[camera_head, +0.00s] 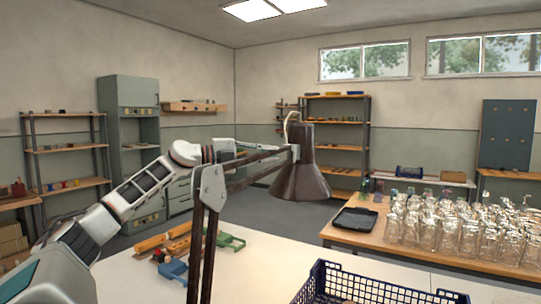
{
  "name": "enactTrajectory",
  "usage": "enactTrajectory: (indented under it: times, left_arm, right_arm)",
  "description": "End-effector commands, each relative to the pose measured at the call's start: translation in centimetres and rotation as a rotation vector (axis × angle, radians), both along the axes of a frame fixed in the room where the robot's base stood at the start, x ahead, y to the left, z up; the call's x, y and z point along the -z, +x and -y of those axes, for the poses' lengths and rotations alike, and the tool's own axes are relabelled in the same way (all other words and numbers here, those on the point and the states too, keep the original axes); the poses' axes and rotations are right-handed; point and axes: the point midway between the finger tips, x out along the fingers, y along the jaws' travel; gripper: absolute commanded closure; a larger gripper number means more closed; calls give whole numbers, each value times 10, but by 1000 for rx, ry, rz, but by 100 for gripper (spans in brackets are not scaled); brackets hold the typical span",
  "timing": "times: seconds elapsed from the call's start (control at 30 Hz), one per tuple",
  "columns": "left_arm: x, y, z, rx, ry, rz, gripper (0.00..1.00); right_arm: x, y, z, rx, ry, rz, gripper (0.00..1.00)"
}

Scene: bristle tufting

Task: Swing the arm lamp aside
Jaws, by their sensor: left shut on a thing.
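The arm lamp has a dark brown cone shade (300,170) that hangs at the end of its jointed arm in the camera_head view. Dark bars run from the shade to a grey elbow plate (209,187), and two upright bars go down from there in front of the white table. The exact contact is small and partly hidden by the lamp's parts. My right gripper is out of view.
A blue crate (318,278) stands at the table's front edge. Orange, green and blue tools (173,268) lie behind the lamp's uprights. A wooden table with many glass jars (440,230) and a black tray (355,220) stands at right. The white table's middle (270,265) is clear.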

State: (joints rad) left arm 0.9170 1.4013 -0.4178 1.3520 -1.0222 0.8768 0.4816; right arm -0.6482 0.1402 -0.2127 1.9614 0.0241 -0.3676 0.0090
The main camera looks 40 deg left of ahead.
Motion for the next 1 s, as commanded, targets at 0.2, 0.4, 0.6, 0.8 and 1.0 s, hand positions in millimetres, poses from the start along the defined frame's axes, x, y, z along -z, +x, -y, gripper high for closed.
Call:
enactTrajectory:
  times: [0.2,0.4,0.6,0.8,1.0]
  left_arm:
    - [1,0,0,1,0,-1,72]
    - [0,0,0,1,0,-1,72]
    - [2,-5,-3,-2,3,-3,72]
    - [2,-21,-11,-2,3,-6,72]
    - [3,-37,-18,0,3,-7,72]
  right_arm:
    - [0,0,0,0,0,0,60]
    - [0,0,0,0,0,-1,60]
    - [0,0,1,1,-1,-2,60]
    - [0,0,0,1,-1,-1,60]
    - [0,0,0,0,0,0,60]
